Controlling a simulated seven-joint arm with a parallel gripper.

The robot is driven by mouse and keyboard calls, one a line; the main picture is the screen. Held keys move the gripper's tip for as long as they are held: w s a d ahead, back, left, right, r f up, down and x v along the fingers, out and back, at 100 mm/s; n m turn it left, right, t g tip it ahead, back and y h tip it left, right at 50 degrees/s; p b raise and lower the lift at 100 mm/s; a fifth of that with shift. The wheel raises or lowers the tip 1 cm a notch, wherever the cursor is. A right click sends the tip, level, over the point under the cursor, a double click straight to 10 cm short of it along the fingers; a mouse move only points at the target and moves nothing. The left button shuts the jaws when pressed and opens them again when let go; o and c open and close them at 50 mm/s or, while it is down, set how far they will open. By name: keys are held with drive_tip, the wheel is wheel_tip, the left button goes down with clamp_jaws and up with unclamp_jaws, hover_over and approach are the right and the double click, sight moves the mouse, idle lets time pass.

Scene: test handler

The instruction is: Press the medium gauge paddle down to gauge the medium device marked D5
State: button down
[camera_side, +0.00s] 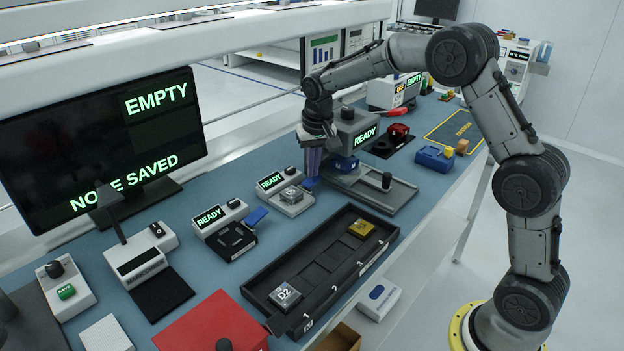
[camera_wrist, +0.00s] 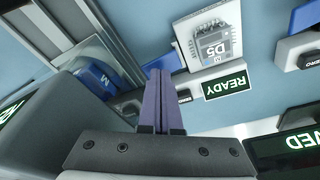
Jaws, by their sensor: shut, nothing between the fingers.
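The medium device D5 (camera_side: 290,194) sits on the pale plate of a gauge (camera_side: 270,182) whose display reads READY. In the wrist view the device (camera_wrist: 215,46) shows the marks M and D5. The gauge's blue paddle (camera_side: 310,183) sticks out at its right side; in the wrist view a strip of it (camera_wrist: 178,68) shows beside the fingertips, partly hidden. My gripper (camera_side: 312,174) is shut and empty, with its purple fingers pointing down just above the paddle. Its fingertips also show in the wrist view (camera_wrist: 160,72). I cannot tell whether they touch the paddle.
A second READY gauge (camera_side: 209,217) with a blue paddle (camera_side: 256,216) stands to the left, its nest empty. A grey press-like station (camera_side: 353,132) stands close right of my gripper. A black tray (camera_side: 318,262) holds D2 and a gold device. The monitor (camera_side: 100,135) reads EMPTY.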

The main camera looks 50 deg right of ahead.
sight(313, 180)
drive_tip(key=shift+s+f, duration=0.1)
drive_tip(key=shift+f, duration=1.05)
idle(0.4)
drive_tip(key=shift+r, duration=3.8)
drive_tip(key=s+a+r+n+t, duration=0.1)
drive_tip(key=s+a+r+t, duration=0.3)
drive_tip(key=s+r, duration=1.1)
drive_tip(key=s+a+f+n, duration=0.1)
drive_tip(key=s+f+n, duration=0.1)
drive_tip(key=s+f, duration=0.3)
drive_tip(key=s+a+f+n+y, duration=0.1)
drive_tip(key=s+f, duration=0.4)
drive_tip(key=s, duration=0.9)
drive_tip(key=shift+a+f+n, duration=0.25)
drive_tip(key=shift+a+n, duration=0.3)
drive_tip(key=shift+n, duration=0.45)
